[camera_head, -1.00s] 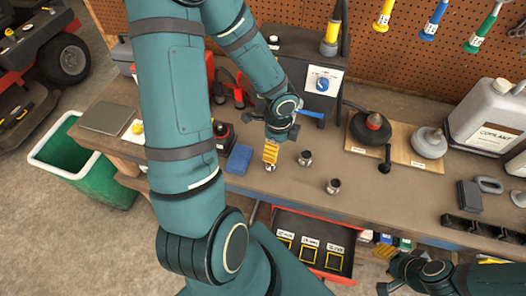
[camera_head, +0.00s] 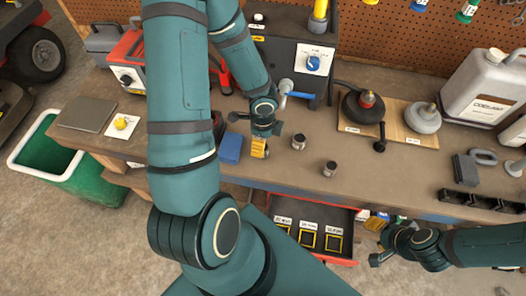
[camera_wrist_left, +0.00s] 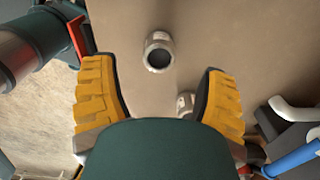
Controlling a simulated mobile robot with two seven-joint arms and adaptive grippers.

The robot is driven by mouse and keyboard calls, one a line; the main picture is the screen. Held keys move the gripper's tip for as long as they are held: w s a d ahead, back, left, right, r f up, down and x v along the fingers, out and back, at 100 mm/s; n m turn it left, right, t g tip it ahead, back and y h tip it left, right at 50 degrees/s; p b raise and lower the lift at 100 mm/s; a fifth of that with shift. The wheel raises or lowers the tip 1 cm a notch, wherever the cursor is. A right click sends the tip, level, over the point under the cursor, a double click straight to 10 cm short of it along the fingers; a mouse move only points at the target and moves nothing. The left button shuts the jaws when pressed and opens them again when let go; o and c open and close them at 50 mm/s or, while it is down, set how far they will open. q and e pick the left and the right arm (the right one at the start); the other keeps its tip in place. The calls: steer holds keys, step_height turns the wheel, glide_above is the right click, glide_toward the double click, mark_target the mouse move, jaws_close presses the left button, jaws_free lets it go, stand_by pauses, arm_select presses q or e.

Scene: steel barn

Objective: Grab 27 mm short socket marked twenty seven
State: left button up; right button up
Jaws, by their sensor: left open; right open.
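Two short metal sockets stand apart on the brown workbench (camera_head: 220,180) in the head view, one farther back (camera_head: 299,142) and one nearer the front edge (camera_head: 329,169). Their markings are too small to read. My left gripper (camera_head: 260,149) points down just left of the back socket, its yellow fingers low over the bench. In the left wrist view, its fingers (camera_wrist_left: 160,82) are spread and empty. One socket (camera_wrist_left: 158,50) shows beyond the gap between them; another (camera_wrist_left: 186,103) is partly hidden by the gripper body. My right gripper (camera_head: 376,223) is open near the bench's front edge, right of the drawer.
An open red drawer (camera_head: 345,254) below the bench holds several labelled yellow-framed spots. A blue block (camera_head: 231,148) lies left of my left gripper. A green bin (camera_head: 75,180) stands left.

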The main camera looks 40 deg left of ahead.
arm_select(q)
step_height(320, 180, down, 5)
steer(key=shift+f+b, duration=0.15)
steer(key=shift+b, duration=1)
jaws_close()
